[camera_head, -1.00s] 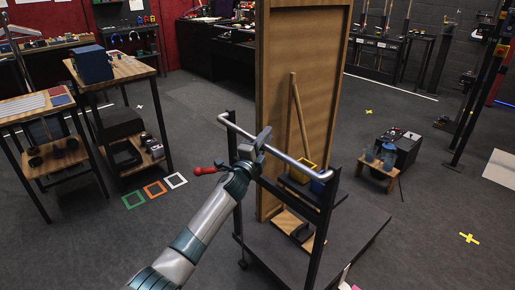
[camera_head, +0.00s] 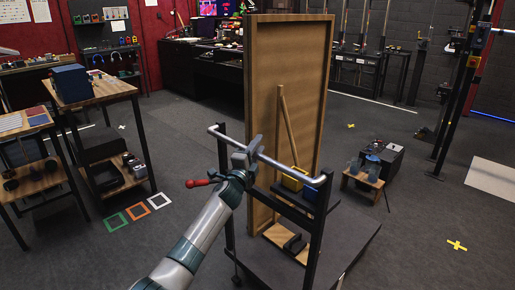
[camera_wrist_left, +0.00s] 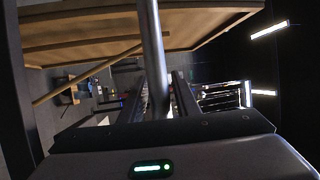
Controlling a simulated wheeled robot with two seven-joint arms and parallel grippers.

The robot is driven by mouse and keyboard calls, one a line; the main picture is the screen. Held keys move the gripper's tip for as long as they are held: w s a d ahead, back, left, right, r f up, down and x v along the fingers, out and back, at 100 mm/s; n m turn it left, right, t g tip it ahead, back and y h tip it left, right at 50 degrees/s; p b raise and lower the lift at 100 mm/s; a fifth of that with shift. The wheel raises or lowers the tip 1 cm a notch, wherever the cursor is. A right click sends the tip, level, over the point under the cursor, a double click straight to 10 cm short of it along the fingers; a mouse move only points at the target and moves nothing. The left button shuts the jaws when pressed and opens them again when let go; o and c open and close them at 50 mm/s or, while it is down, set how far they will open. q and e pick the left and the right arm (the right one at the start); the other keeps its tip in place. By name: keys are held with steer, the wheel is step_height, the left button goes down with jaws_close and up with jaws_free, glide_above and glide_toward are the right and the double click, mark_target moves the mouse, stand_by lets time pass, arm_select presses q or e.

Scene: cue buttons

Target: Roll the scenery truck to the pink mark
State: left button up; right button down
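The scenery truck is a dark wheeled platform (camera_head: 345,240) carrying a tall brown wooden flat (camera_head: 290,60) with a diagonal brace. Its metal push bar (camera_head: 305,172) spans two black uprights at the near side. My left gripper (camera_head: 247,155) is at the bar's left half. In the left wrist view the bar (camera_wrist_left: 152,60) runs between the fingers (camera_wrist_left: 158,100), which look closed around it. A red-ended lever (camera_head: 197,183) shows left of my wrist. The pink mark is not visible now. My right gripper is not in view.
Wooden-topped shelves (camera_head: 98,92) stand at left, with green, orange and white squares on the floor beside them. A small stool (camera_head: 362,181) and dark box (camera_head: 384,160) stand right of the truck. Yellow floor marks (camera_head: 456,245) lie at right, amid open floor.

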arm_select(q)
steer(key=shift+o, duration=0.2)
steer(key=v, duration=1.7)
steer(key=shift+s+f, duration=0.2)
steer(key=shift+s, duration=0.05)
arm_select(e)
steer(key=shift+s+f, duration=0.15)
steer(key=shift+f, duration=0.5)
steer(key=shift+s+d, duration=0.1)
arm_select(q)
steer(key=shift+p, duration=0.3)
